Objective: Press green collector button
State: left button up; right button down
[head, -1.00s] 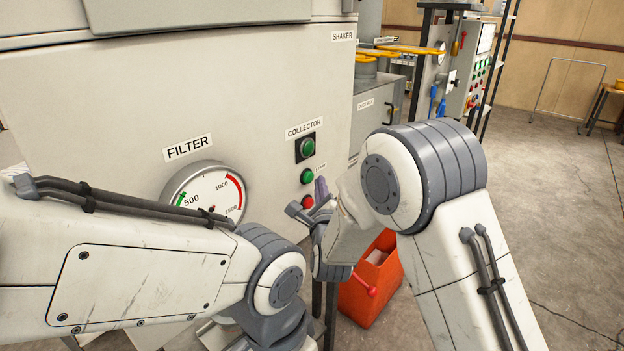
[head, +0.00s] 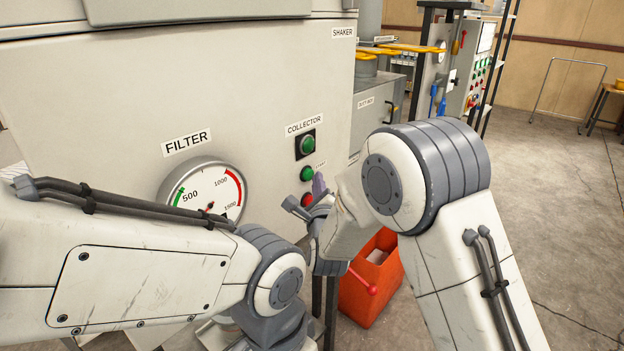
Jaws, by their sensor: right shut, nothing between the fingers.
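The collector panel on the large light-grey cabinet (head: 100,95) carries a COLLECTOR label (head: 304,126). Below it are a green button in a black square housing (head: 306,145), a smaller green button (head: 306,174) and a red button (head: 307,200). My right gripper (head: 319,185) is shut and empty. In the picture its purplish tip lies just right of and below the smaller green button and beside the red one; I cannot tell whether it touches the panel. My right wrist hides part of the gripper. My left arm crosses the lower left, and its gripper is out of view.
A round pressure gauge (head: 207,194) under a FILTER label (head: 187,142) is left of the buttons, close above my left arm. An orange bin (head: 385,287) stands on the floor below my right arm. Open floor (head: 560,200) lies to the right.

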jog(key=shift+w+a+b, duration=0.3)
jog(key=shift+a, duration=0.15)
dwell(0.8)
dwell(0.3)
jog(key=shift+s+d+b, duration=0.55)
jog(key=shift+d+b, duration=0.1)
jog(key=shift+d, duration=0.1)
jog(key=shift+s+d+b, duration=0.75)
jog(key=shift+d, duration=0.3)
jog(key=shift+s+d+b, duration=0.7)
jog(key=shift+s+d, duration=0.05)
jog(key=shift+d, duration=0.25)
